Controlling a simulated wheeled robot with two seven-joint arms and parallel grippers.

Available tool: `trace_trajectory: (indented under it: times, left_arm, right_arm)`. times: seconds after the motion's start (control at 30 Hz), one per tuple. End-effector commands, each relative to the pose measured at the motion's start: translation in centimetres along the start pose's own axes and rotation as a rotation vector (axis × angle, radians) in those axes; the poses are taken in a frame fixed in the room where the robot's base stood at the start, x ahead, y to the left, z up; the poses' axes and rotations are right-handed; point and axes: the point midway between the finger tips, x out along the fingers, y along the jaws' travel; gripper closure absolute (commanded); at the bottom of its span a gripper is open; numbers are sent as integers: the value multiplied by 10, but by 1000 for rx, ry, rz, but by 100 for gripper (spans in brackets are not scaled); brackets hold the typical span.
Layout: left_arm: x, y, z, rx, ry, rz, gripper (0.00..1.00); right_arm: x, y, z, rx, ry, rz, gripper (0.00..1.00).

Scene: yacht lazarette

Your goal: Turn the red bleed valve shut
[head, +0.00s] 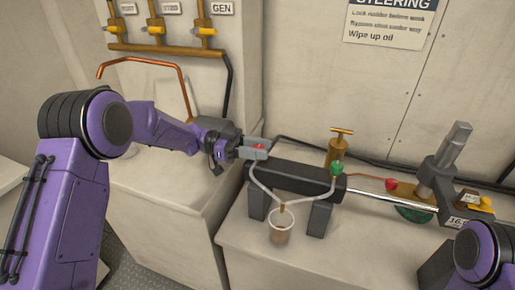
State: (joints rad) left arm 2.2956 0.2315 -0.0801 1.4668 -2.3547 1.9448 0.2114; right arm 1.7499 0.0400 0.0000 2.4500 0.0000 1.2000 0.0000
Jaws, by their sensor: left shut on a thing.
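The red bleed valve (260,147) sits at the left end of the dark steering cylinder (297,178). My left gripper (257,150) reaches in from the left and is shut on the valve. Its grey fingers hide most of the valve, so its handle angle cannot be told. A green valve (338,168) stands at the cylinder's right end. Clear hoses run down from both ends into a cup (281,232) of brownish fluid. Part of my right arm shows at the lower right, but its gripper is out of view.
A brass fitting with a T-handle (339,146) stands behind the cylinder. A red knob (391,185) and a grey upright lever (446,162) are to the right. Several brass valves (157,28) and a copper pipe (146,60) are at upper left. The bench front right of the cup is clear.

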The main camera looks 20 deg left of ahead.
Motion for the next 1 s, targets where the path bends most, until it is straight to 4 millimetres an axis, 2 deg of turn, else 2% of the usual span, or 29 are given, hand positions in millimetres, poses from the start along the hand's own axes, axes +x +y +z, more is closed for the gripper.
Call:
trace_trajectory:
  times: [0.03,0.1,0.43,0.57,0.8,1.0]
  left_arm:
    - [0,0,-2,2,4,-1,59]
    - [0,0,-2,2,4,-1,42]
    - [-6,-1,0,1,3,-3,42]
    - [-30,-1,2,2,4,-5,42]
    - [-85,-1,1,3,5,-4,42]
    - [-104,0,-1,2,2,-1,42]
  right_arm:
    - [0,0,0,0,0,0,100]
    - [0,0,0,0,0,0,100]
    - [2,0,1,0,0,0,100]
    - [9,-1,4,0,0,0,100]
    - [21,-2,9,0,0,0,100]
    - [23,-2,10,0,0,0,100]
